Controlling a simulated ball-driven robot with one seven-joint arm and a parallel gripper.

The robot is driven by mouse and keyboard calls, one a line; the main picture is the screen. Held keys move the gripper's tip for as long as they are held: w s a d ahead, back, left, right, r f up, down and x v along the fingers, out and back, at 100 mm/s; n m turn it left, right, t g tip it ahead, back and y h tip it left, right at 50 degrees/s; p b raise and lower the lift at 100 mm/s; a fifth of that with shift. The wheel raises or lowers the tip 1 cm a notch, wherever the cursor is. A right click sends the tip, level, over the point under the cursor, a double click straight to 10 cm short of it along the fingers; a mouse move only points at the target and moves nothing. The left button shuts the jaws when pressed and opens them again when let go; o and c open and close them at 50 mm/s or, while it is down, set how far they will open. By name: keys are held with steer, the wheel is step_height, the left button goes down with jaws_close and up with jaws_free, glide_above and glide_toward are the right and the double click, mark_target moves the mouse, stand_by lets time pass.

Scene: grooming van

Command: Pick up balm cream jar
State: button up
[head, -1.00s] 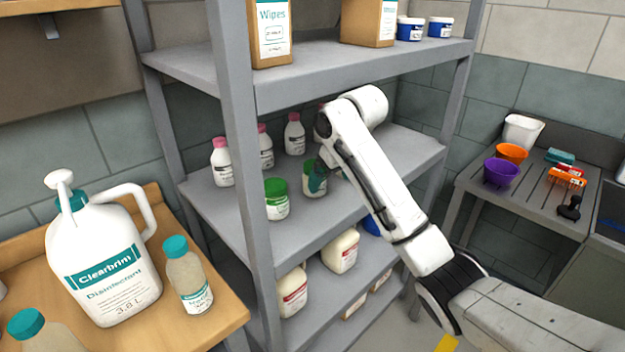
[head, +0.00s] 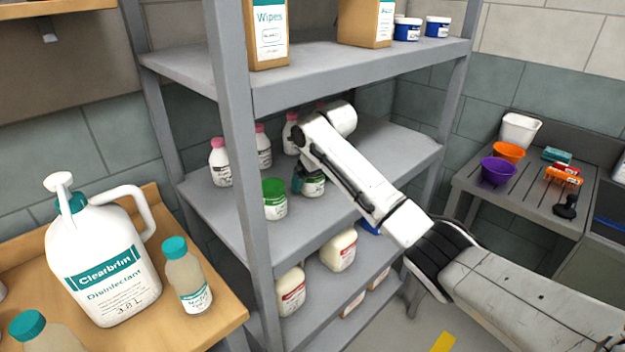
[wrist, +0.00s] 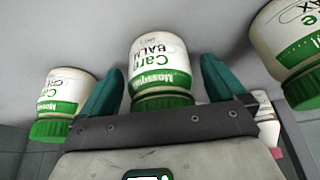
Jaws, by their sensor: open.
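The balm jar (wrist: 158,60) is white with a green lid and a label reading "Care BALM". In the wrist view, where jars appear lid-down, it sits between the two teal fingers of my gripper (wrist: 164,68). The fingers are open, one on each side, with a small gap visible at the jar's left and right. In the head view my gripper (head: 299,180) is at the middle shelf, beside a white jar (head: 313,187) whose top is partly hidden by my arm.
A green-lidded jar (head: 275,200) stands close on the middle shelf (head: 225,210). In the wrist view a jar (wrist: 62,100) is left and a larger jar (wrist: 290,50) right. Pink-capped bottles (head: 220,162) stand behind. The upper shelf (head: 330,75) is overhead.

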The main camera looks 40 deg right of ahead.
steer(key=shift+c, duration=0.4)
steer(key=c, duration=1.1)
steer(key=shift+c, duration=0.2)
